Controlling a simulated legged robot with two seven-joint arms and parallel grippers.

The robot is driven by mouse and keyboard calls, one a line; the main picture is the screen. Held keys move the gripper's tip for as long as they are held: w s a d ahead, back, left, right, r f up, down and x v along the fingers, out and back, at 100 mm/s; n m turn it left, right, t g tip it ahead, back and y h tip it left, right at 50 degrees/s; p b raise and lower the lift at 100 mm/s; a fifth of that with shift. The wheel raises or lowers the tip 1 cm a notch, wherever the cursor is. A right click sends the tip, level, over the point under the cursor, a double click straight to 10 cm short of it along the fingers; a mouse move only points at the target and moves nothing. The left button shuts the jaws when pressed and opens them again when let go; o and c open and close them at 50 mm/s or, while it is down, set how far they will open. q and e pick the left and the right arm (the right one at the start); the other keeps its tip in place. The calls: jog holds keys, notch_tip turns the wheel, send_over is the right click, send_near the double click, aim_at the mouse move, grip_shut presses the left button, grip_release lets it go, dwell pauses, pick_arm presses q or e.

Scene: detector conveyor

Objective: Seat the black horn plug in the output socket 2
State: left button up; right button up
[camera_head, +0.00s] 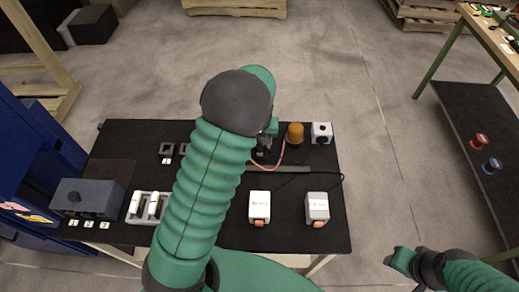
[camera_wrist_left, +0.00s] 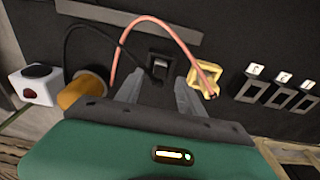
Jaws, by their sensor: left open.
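A black plug (camera_wrist_left: 160,66) with a black cable stands on the dark table in the left wrist view. My left gripper (camera_wrist_left: 158,84) is open, its two fingers on either side of the near part of the plug; I cannot tell whether they touch it. In the head view my left gripper (camera_head: 264,146) is mostly hidden by its own arm. Three dark square sockets with white number tags stand in a row; the middle one (camera_wrist_left: 279,95) shows in the left wrist view. My right gripper (camera_head: 408,262) is off the table at the lower right; its jaw state is unclear.
A yellow plug (camera_wrist_left: 203,78) with a pink cable lies close beside the left gripper. An amber beacon (camera_head: 295,131) and a white button box (camera_head: 321,132) stand nearby. A grey box (camera_head: 88,196) with numbered tags, a battery tray (camera_head: 139,207) and two cabled boxes occupy the front.

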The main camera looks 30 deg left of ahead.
pick_arm(q)
jog(key=shift+w+d+f, duration=0.15)
jog(key=shift+w+f, duration=0.05)
jog(key=shift+f, duration=0.75)
jog(key=shift+s+a, duration=0.1)
jog(key=shift+a, duration=0.15)
jog(key=c, duration=0.7)
jog(key=shift+c, duration=1.3)
jog(key=shift+d, duration=0.1)
grip_shut()
jog(key=shift+r, duration=0.1)
